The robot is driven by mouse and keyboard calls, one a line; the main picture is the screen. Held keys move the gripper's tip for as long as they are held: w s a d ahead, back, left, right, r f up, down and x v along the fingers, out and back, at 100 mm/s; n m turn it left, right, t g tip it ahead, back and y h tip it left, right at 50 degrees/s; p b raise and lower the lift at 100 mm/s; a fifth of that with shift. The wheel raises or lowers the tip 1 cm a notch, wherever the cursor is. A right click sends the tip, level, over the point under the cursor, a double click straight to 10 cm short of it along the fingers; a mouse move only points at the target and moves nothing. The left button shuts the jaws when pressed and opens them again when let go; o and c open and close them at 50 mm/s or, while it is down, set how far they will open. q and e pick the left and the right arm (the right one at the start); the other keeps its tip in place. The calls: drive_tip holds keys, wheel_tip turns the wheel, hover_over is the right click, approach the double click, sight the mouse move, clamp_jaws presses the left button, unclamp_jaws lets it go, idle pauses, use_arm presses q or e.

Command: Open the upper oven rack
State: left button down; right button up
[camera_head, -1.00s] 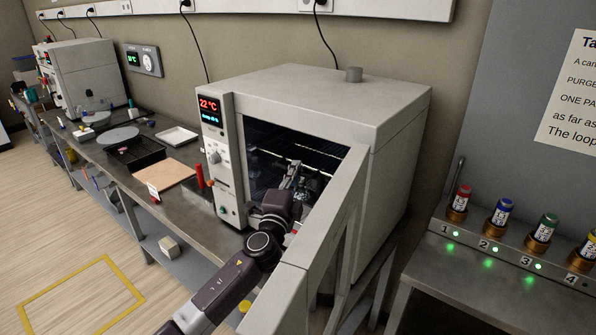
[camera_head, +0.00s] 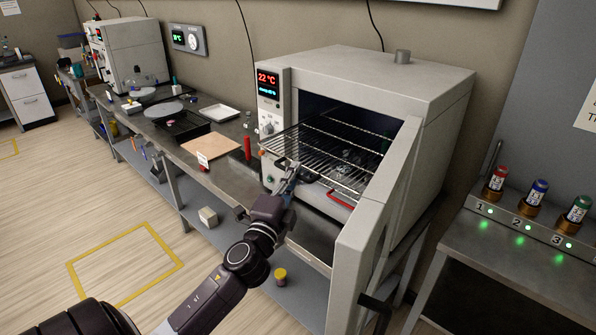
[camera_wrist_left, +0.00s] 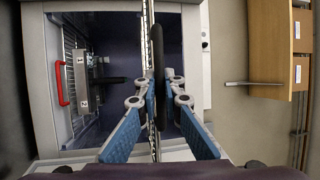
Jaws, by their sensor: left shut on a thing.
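The oven (camera_head: 400,75) is a light grey cabinet with its door (camera_head: 375,225) swung open to the right. The upper oven rack (camera_head: 325,150), a wire shelf, sticks out through the opening, its front edge beyond the oven front. My left gripper (camera_head: 289,172) is at that front edge. In the left wrist view, my left gripper's blue fingers (camera_wrist_left: 159,98) are shut on the rack's dark front bar (camera_wrist_left: 157,55), and the rack shows nearly edge-on. Below it is a lower part with a red handle (camera_head: 340,199), also in the wrist view (camera_wrist_left: 62,77). My right gripper is not in view.
The bench (camera_head: 170,150) left of the oven holds a brown board (camera_head: 211,149), a white tray (camera_head: 215,112) and a red cylinder (camera_head: 247,147). A station with several coloured-cap vials (camera_head: 537,196) stands right of the door. Floor at left is clear.

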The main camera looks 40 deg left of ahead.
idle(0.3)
use_arm(q)
drive_tip(key=c, duration=2.1)
unclamp_jaws()
drive_tip(key=v, duration=1.2)
drive_tip(key=shift+f, duration=0.1)
